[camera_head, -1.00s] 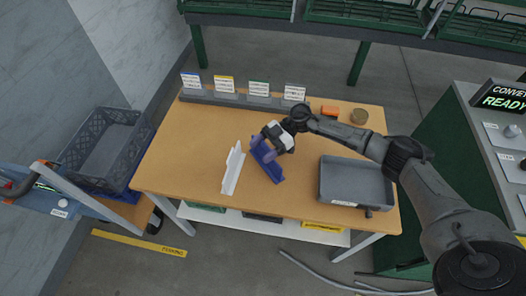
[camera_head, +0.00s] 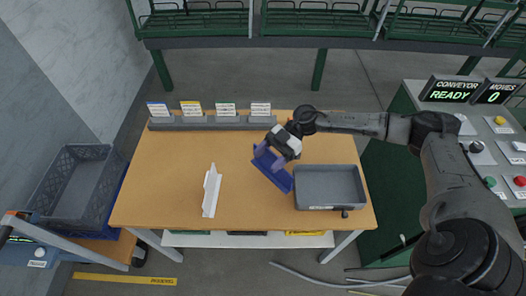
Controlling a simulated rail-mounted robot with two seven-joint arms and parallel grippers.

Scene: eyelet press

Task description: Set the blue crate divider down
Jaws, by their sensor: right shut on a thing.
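The blue crate divider (camera_head: 273,172) is over the middle right of the wooden table, tilted and slanting, just left of the grey tray. My right gripper (camera_head: 277,156) is shut on its upper part and hides some of it. I cannot tell whether its lower edge touches the tabletop. A white divider (camera_head: 211,191) stands on the table to the left, apart from the blue one. My left gripper is not in view.
The grey tray (camera_head: 330,188) sits at the table's right. A rack with several label cards (camera_head: 212,122) lines the back edge. A grey crate (camera_head: 73,185) is left of the table. Bare tabletop (camera_head: 160,180) is free at left.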

